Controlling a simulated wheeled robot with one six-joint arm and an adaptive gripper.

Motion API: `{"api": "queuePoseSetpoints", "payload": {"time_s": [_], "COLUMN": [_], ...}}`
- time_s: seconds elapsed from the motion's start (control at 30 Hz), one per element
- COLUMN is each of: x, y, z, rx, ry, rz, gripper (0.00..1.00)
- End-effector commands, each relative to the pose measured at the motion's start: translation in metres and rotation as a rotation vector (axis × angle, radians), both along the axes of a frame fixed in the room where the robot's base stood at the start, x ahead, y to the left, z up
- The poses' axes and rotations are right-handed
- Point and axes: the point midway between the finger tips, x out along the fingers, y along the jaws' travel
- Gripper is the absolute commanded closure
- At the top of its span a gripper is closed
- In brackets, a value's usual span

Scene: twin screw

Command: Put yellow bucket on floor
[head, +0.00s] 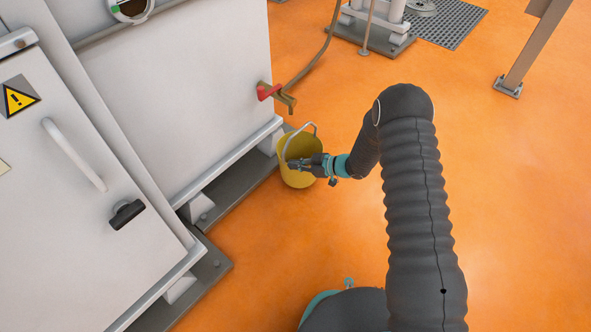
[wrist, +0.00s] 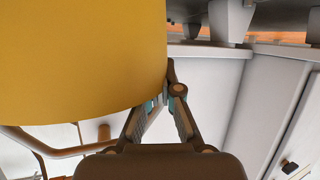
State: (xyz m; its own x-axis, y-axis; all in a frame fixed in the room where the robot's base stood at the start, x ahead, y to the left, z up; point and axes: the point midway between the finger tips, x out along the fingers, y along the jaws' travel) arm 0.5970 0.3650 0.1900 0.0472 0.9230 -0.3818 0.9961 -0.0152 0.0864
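The yellow bucket (head: 299,177) is upright below the red-handled tap in the head view, with its pale handle (head: 301,126) raised. In the wrist view the bucket (wrist: 80,55) fills the upper left, and that view looks upside down. My gripper (head: 290,163) reaches the bucket from the right, near its upper part. In the wrist view the two fingers of my gripper (wrist: 164,92) come together beside the bucket's edge, shut on a thin part of it. The exact contact is partly hidden by the bucket. I cannot tell whether its bottom touches the floor.
A white cabinet (head: 180,90) with the red tap (head: 267,91) stands left of the bucket, on a grey base frame (head: 240,178). A hose (head: 318,55) runs up from the tap. The orange floor (head: 510,200) is clear to the right. A brown post (head: 533,45) stands far right.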

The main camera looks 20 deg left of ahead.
Motion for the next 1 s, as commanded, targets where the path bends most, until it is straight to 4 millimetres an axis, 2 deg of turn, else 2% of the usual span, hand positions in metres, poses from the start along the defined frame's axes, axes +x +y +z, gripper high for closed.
{"api": "queuePoseSetpoints", "payload": {"time_s": [0.03,0.17,0.7,0.73,0.83,1.0], "x": [0.000,0.000,0.000,0.000,0.000,0.000], "y": [0.000,0.000,0.000,0.000,-0.001,-0.001], "z": [-0.010,-0.024,-0.032,-0.033,-0.032,-0.032], "rx": [0.000,0.001,0.001,0.000,0.000,0.000], "ry": [0.002,-0.001,-0.001,0.000,0.000,0.000], "rz": [0.000,0.000,0.000,0.000,0.000,0.000], "gripper": [1.00,1.00,1.00,0.95,0.70,0.69]}}
